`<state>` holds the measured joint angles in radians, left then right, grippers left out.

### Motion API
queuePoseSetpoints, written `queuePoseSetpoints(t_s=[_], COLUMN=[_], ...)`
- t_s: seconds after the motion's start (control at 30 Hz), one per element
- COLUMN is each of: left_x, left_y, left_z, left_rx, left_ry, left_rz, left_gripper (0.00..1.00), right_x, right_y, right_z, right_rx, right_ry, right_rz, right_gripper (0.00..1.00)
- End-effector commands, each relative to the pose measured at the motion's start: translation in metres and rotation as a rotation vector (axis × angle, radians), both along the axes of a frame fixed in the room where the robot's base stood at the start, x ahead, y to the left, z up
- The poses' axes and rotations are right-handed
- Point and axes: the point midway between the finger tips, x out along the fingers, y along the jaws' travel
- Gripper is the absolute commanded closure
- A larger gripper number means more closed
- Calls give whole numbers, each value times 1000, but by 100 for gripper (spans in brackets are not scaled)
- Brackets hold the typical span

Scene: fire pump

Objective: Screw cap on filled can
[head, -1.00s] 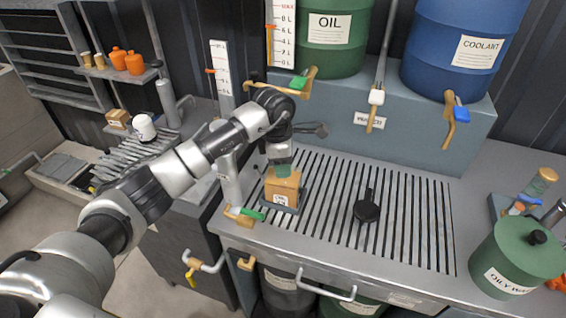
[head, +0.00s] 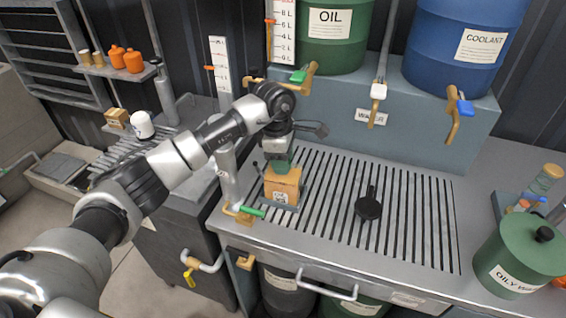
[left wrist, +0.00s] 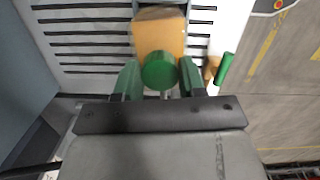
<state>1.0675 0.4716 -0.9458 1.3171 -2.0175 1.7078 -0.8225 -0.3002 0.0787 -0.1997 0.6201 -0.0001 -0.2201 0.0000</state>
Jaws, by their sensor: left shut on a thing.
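The can (head: 282,187) is a tan box-shaped container with a white label, upright on a small dark pad on the slatted drain grate. It also shows beyond the fingers in the left wrist view (left wrist: 163,36). My left gripper (head: 279,166) is right above the can's top. In the left wrist view its green fingers are on either side of a round green cap (left wrist: 159,71), and they are shut on it. The cap is over the can; whether its thread is engaged cannot be seen. My right gripper is in no view.
A green-handled tap (head: 243,211) stands close to the can's front left. A black funnel-like piece (head: 368,207) lies on the grate (head: 415,220) to the right. Oil (head: 334,40) and coolant (head: 466,45) drums stand behind. An oily waste bin (head: 515,258) is at right.

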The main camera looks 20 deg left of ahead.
Motion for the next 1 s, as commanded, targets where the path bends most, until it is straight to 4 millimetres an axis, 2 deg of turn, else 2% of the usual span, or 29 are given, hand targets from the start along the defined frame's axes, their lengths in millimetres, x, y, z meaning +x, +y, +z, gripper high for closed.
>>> queuePoseSetpoints(t_s=[0.3, 0.77, 1.0], left_x=[0, 0, 1], left_y=[0, 0, 0], left_z=[-1, 0, -2], left_rx=[0, 0, 1], left_ry=[-2, -1, -2], left_rz=[-171, -210, -347], left_gripper=[80, 80, 80], right_x=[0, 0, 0], right_y=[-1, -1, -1], right_z=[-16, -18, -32], right_rx=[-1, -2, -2], right_ry=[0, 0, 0], right_rz=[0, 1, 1], right_gripper=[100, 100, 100])
